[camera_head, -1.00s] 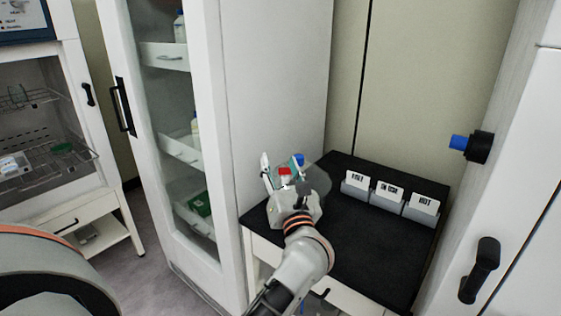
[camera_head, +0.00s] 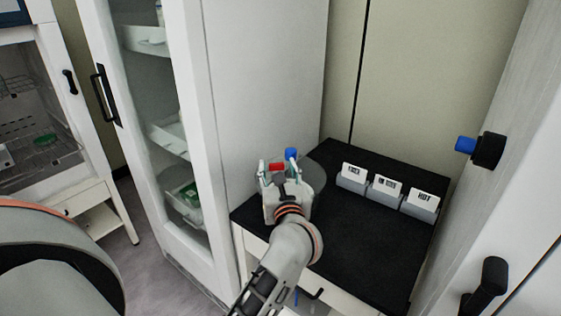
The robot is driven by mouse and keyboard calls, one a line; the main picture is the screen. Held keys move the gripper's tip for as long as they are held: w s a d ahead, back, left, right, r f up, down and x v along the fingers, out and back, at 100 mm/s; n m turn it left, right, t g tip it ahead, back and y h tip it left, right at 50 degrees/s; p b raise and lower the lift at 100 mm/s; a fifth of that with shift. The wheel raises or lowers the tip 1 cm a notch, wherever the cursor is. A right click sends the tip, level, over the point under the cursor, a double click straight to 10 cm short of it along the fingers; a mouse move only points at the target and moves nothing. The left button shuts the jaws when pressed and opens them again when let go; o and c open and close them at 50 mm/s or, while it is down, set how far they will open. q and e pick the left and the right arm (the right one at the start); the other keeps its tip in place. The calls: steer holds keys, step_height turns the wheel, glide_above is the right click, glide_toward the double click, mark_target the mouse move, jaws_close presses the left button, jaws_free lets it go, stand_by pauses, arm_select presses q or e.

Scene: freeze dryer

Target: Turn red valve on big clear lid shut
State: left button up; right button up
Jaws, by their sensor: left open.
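The red valve (camera_head: 277,166) shows as a small, sideways-lying red bar at the big clear lid (camera_head: 317,176), near the back left of the black table top. A blue part (camera_head: 291,154) stands just behind and to the right of the valve. My left gripper (camera_head: 275,171) is open, with its fingers around the red valve, one on each side. I cannot tell whether the fingers touch it. The gripper body hides the valve's base and much of the lid. My right gripper is not in view.
Three labelled card holders (camera_head: 386,190) stand on the black table top (camera_head: 350,240), right of the lid. A tall white cabinet (camera_head: 262,90) rises close behind and left of the gripper. A blue-and-black knob (camera_head: 483,148) juts from the right. The table's front middle is clear.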

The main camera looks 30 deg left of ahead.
arm_select(q)
steer(key=shift+w+a, duration=0.15)
steer(key=shift+r, duration=0.1)
steer(key=c, duration=1.1)
steer(key=shift+s, duration=0.2)
